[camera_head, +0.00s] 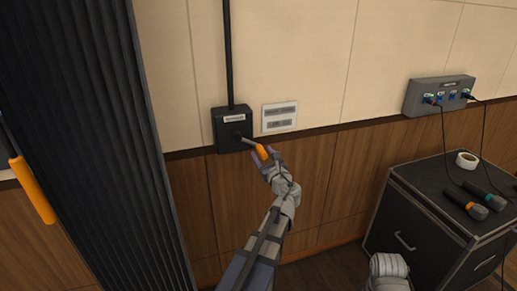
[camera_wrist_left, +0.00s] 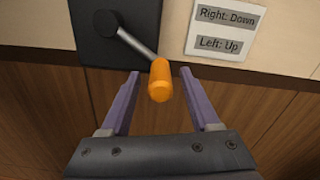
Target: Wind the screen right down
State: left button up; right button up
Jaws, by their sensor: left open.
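A black crank box (camera_head: 228,128) is fixed to the wall, with a grey crank arm and an orange handle (camera_head: 262,152). In the left wrist view the crank arm slants down to the right from its hub, and the orange handle (camera_wrist_left: 160,82) lies between my open fingers, with gaps at both sides. My left gripper (camera_head: 266,154) is at the handle, and it also shows in the left wrist view (camera_wrist_left: 160,73). A label (camera_wrist_left: 222,30) beside the box reads "Right: Down" and "Left: Up". The screen itself is not identifiable.
A dark pleated curtain (camera_head: 95,120) hangs at the left, with an orange bar (camera_head: 33,190) beside it. At the right, a black cabinet (camera_head: 420,210) bears microphones (camera_head: 465,204) and a white tape roll (camera_head: 467,160). A grey socket box (camera_head: 438,95) with cables is on the wall above.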

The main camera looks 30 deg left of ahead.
aim_at(259, 147)
pick_arm(q)
jog(key=x, duration=0.5)
jog(key=shift+c, duration=0.4)
jog(key=shift+d, duration=0.1)
grip_shut()
dwell(0.9)
